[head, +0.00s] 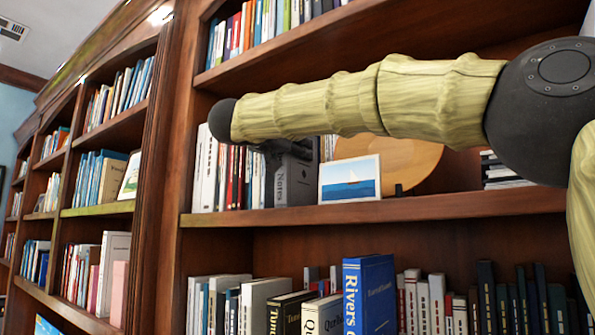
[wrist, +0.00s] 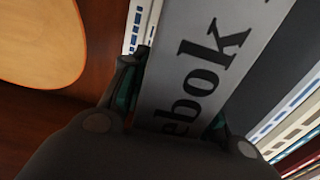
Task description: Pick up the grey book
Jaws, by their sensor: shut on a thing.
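The grey book (head: 295,182) stands upright on the middle shelf in the head view, at the right end of a row of books and beside a small sailboat picture. Its grey spine with dark lettering (wrist: 205,62) fills the middle of the wrist view. My gripper (wrist: 180,98) is shut on the grey book, with one finger on each side of its spine. In the head view my gripper (head: 270,150) is mostly hidden behind and below the arm's end, at the book's upper part.
White and red books (head: 225,175) stand close on the left. The sailboat picture (head: 349,180) and a round wooden plate (head: 410,160) stand on the right. The shelf board (head: 400,209) runs below. A lower shelf holds many books, including a blue one (head: 369,295).

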